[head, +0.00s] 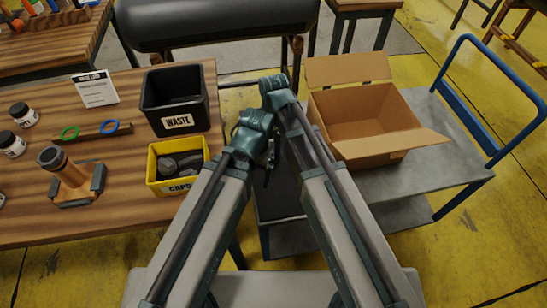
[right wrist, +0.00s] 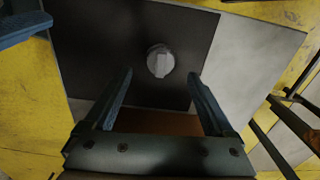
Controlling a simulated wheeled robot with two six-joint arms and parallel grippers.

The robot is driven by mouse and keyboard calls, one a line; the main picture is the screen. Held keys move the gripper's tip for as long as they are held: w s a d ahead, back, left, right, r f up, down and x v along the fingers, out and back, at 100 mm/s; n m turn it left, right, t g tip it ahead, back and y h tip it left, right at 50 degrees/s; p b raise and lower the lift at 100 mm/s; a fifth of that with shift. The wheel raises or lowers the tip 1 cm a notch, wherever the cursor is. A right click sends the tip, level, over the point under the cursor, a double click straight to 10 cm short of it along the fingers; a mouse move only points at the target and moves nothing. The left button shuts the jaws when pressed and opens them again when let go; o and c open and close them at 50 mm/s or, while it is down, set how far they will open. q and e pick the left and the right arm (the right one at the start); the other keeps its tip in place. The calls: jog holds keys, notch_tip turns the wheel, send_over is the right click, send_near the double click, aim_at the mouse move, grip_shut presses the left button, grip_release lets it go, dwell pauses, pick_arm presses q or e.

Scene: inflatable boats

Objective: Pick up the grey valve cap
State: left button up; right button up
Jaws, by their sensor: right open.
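The grey valve cap (right wrist: 160,61), round with a raised bar across it, lies on a dark mat (right wrist: 90,40) in the right wrist view. My right gripper (right wrist: 161,73) is open, with one finger on each side of the cap in that view. The fingers appear apart from it; the remaining height is hard to judge. In the head view my arms hide the cap, and part of the dark mat (head: 277,195) shows between them. My right gripper (head: 269,170) is small and dark there. My left gripper cannot be made out.
A yellow CAPS bin (head: 152,172) holding dark grey pieces and a black WASTE bin (head: 146,115) stand on the wooden table (head: 110,222) at left. An open cardboard box (head: 372,150) stands on the grey cart (head: 425,180) with a blue handle (head: 515,150) at right.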

pick_arm(q)
notch_tip(320, 180, down, 5)
jog(key=b, duration=0.5)
jog(key=shift+f, duration=0.15)
pick_arm(e)
notch_tip(320, 180, down, 5)
jog(key=shift+f, duration=0.15)
jog(key=c, duration=1.4)
pick_arm(q)
jog(key=shift+r, duration=0.2)
notch_tip(320, 180, up, 10)
jog(key=p, duration=1)
pick_arm(e)
notch_tip(320, 180, up, 10)
jog(key=shift+r, duration=0.1)
